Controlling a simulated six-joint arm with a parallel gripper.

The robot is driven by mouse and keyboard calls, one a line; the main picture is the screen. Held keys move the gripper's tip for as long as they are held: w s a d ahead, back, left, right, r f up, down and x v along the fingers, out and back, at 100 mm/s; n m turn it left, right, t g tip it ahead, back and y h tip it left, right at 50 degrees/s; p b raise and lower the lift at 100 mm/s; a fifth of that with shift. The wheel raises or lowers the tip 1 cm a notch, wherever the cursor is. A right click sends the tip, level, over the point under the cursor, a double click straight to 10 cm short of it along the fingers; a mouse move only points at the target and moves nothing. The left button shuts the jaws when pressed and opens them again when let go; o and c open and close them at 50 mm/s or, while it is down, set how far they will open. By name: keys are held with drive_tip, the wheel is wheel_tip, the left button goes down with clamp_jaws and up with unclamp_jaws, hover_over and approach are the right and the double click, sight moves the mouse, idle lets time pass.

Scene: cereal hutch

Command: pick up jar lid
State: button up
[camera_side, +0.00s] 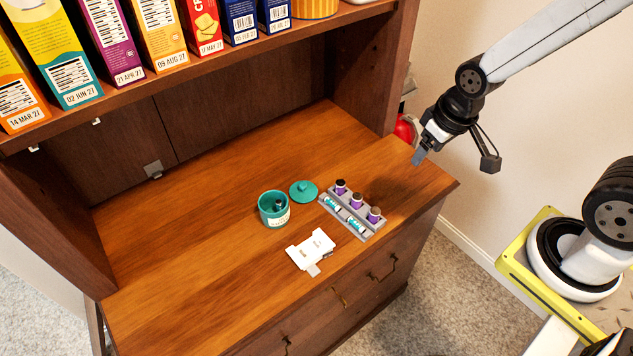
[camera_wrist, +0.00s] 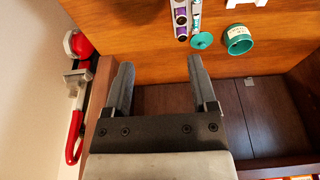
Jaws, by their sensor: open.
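The teal jar lid (camera_side: 303,191) lies on the wooden counter with its knob up. It is just right of and behind the open teal jar (camera_side: 273,210), which has a pale label and something dark inside. In the wrist view the lid (camera_wrist: 202,41) shows ahead of the fingers, beside the jar (camera_wrist: 237,40). My gripper (camera_side: 418,158) is above the right end of the counter, well to the right of the lid and apart from it. In the wrist view its two fingers (camera_wrist: 159,88) are spread with nothing between them.
A white flat item (camera_side: 311,250) lies in front. Cereal boxes line the shelf (camera_side: 290,35) above. A red extinguisher (camera_wrist: 80,44) hangs beside the hutch's side panel. The counter's left part is clear.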

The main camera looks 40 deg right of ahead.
drive_tip(key=w+a+f+n+y, duration=0.1)
drive_tip(key=w+a+f+n, duration=0.1)
drive_tip(key=w, duration=0.4)
drive_tip(key=w+a+f+n+y, duration=0.1)
drive_tip(key=w+a+f+n, duration=0.15)
drive_tip(key=w, duration=0.35)
drive_tip(key=n+y, duration=0.1)
drive_tip(key=n, duration=0.4)
approach(303, 185)
drive_tip(key=f, duration=0.2)
drive_tip(key=shift+w+a+f+m+t, duration=0.1)
drive_tip(key=shift+w+f+m+t, duration=0.1)
drive_tip(key=shift+f, duration=0.3)
drive_tip(key=shift+w+a+f+m+t, duration=0.1)
drive_tip(key=shift+w+a+f, duration=0.05)
drive_tip(key=shift+f, duration=0.3)
drive_tip(key=shift+x, duration=2.6)
drive_tip(key=shift+a, duration=0.15)
drive_tip(key=shift+r, duration=0.1)
clamp_jaws()
